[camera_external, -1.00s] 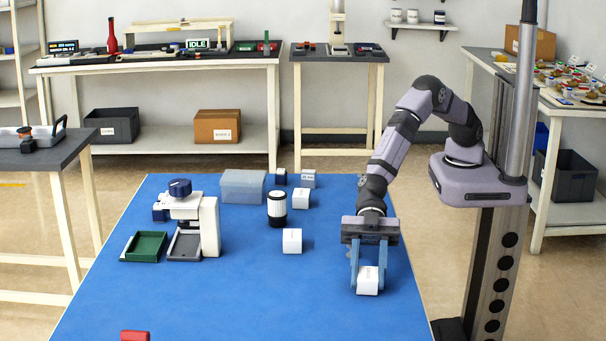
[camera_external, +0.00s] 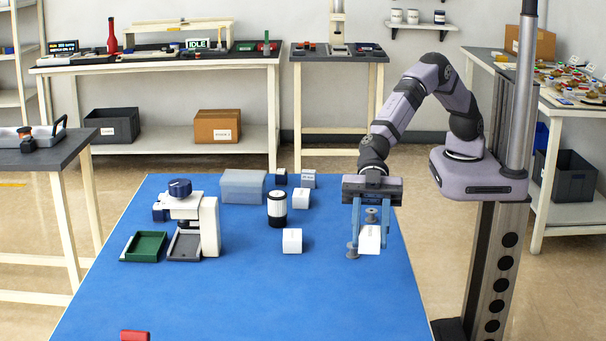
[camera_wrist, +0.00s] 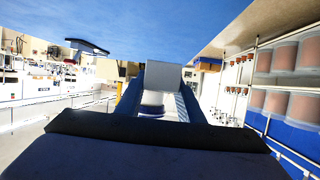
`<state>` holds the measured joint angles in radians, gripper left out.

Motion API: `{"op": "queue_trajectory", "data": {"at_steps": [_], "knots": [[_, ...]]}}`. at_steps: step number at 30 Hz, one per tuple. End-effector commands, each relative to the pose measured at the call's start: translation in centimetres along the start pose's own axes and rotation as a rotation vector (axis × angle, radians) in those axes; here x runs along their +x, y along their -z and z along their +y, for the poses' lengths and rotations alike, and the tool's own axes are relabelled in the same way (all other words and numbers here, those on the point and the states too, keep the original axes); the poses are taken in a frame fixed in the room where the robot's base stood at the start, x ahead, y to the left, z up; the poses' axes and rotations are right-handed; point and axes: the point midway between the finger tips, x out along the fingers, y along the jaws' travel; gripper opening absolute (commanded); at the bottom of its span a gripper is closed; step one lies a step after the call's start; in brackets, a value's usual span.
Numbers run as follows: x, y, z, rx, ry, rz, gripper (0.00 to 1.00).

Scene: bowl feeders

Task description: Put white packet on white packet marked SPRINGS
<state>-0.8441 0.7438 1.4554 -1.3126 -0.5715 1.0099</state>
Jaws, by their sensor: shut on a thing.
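My gripper (camera_external: 368,238) is shut on a white packet (camera_external: 369,241), held between its two blue fingers. In the wrist view the held packet (camera_wrist: 163,75) shows between the fingertips. It appears raised off the blue table. Other white packets stand to its left: one (camera_external: 292,241) nearer, one (camera_external: 302,198) farther back, and a greyer one (camera_external: 308,180) behind that. Their print is too small to read, so I cannot tell which is marked SPRINGS.
Small grey round parts (camera_external: 352,251) show close to my fingers; their support is unclear. A black-and-white cylinder (camera_external: 277,209), a grey-blue box (camera_external: 242,186), a white device (camera_external: 209,225) and a green tray (camera_external: 146,246) stand left. The front of the blue table (camera_external: 270,300) is mostly clear.

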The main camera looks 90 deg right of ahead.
Motion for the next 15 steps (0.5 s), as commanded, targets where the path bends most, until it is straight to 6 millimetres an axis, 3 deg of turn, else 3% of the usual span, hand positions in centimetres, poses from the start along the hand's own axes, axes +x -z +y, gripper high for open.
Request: {"op": "queue_trajectory", "data": {"at_steps": [5,11,15], "knots": [[-1.2,0.6,2.1,0.023,-0.059,0.003,0.07],[-5.0,1.1,7.7,0.093,-0.224,0.004,0.07],[-8.7,0.5,11.9,0.153,-0.367,0.003,0.07]]}}
